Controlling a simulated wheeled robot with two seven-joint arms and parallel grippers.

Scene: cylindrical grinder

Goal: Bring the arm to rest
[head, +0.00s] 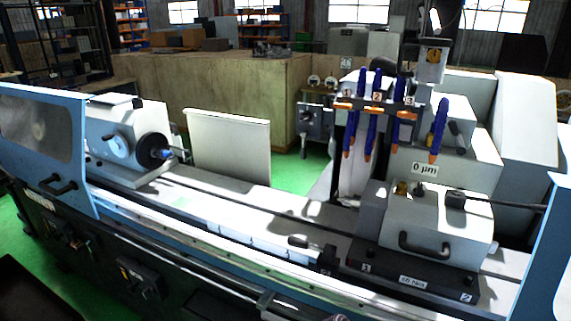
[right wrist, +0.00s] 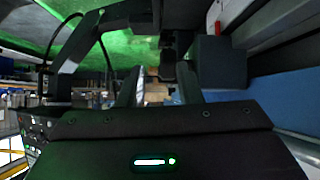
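My right gripper (right wrist: 158,88) shows in the right wrist view. Its two dark fingers stand apart with background visible between them, so it is open and I see nothing held in it. The gripper's dark body with a lit green indicator fills the bottom of that view. The right arm's full pose cannot be made out. In the head view neither gripper can be made out; a small pale part at the bottom edge is too cropped to identify. My left gripper is not in view.
In the head view the cylindrical grinder spans the scene: workhead (head: 125,143) left, tailstock (head: 440,225) right, blue coolant nozzles (head: 372,118) above the bed. Blue guards (head: 45,140) stand at both ends. A blue surface (right wrist: 265,98) lies close right of the fingers in the wrist view.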

